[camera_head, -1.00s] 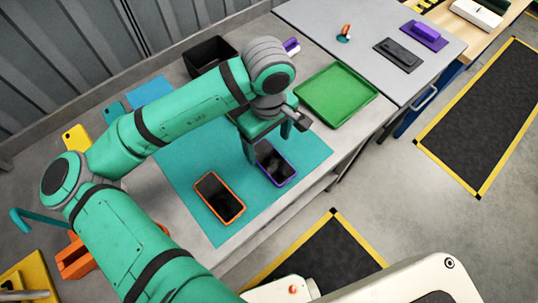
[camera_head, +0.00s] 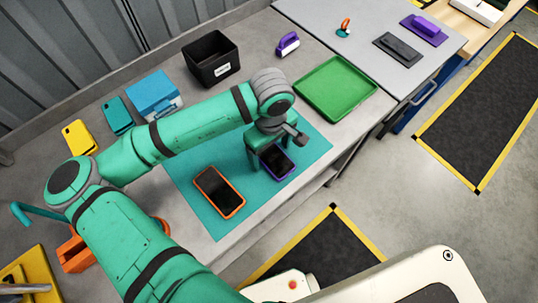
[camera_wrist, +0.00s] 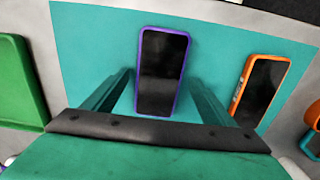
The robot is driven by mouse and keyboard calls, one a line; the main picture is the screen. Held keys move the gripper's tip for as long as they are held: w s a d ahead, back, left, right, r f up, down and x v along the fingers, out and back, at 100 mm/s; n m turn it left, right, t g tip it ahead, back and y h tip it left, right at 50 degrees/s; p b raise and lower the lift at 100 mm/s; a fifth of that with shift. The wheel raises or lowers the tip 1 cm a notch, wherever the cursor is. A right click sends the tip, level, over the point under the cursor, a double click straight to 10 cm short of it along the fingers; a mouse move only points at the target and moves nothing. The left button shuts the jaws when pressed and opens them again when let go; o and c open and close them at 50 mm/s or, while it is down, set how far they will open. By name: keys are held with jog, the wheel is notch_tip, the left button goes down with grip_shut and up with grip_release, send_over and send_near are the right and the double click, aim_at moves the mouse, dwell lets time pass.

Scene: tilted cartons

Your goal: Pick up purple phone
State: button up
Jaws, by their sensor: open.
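The purple phone (camera_head: 277,161) lies flat, dark screen up, on the teal mat (camera_head: 312,150) on the bench. In the wrist view the purple phone (camera_wrist: 162,75) lies between and just ahead of my open fingers, with its lower end near the palm's edge. My gripper (camera_head: 266,160) is low over the mat with one finger on each side of the phone. In the wrist view both fingers of my gripper (camera_wrist: 162,95) stand apart from the phone's sides. How high the fingertips are above the mat is hard to tell.
An orange phone (camera_head: 218,192) lies on the mat to the left of the purple one. A green tray (camera_head: 336,89) is behind right. A black bin (camera_head: 211,60), a purple item (camera_head: 288,43) and teal (camera_head: 117,115) and yellow (camera_head: 79,137) phones stand farther back.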

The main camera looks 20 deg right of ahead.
jog(key=c, duration=1)
jog(key=shift+s+d, duration=0.1)
jog(key=shift+d, duration=0.05)
jog(key=shift+c, duration=0.8)
jog(key=shift+r, duration=0.15)
